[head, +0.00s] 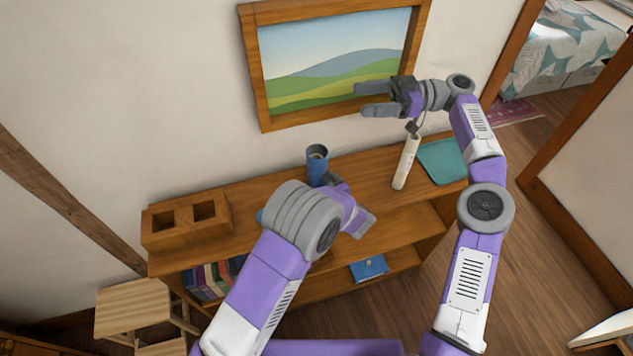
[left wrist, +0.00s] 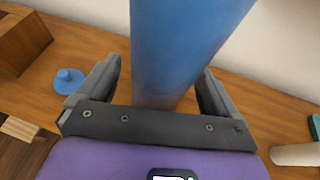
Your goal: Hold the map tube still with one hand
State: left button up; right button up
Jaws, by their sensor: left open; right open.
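The map tube appears to be the blue upright cylinder (head: 317,168) with an open top, standing on the wooden shelf unit. My left gripper (head: 335,184) is low beside it, partly hidden by its own wrist. In the left wrist view the blue tube (left wrist: 185,50) stands between the two open fingers (left wrist: 165,90), with small gaps seeming to show on both sides. My right gripper (head: 361,99) is open and empty, up in front of the framed picture.
A small blue knobbed cap (left wrist: 69,82) lies on the shelf top left of the tube. A wooden block with two square holes (head: 190,222) sits at the left end, a teal flat item (head: 443,160) at the right. The landscape picture (head: 330,55) hangs behind.

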pick_arm(q)
jog(key=v, duration=1.1)
jog(key=shift+d+f, duration=0.1)
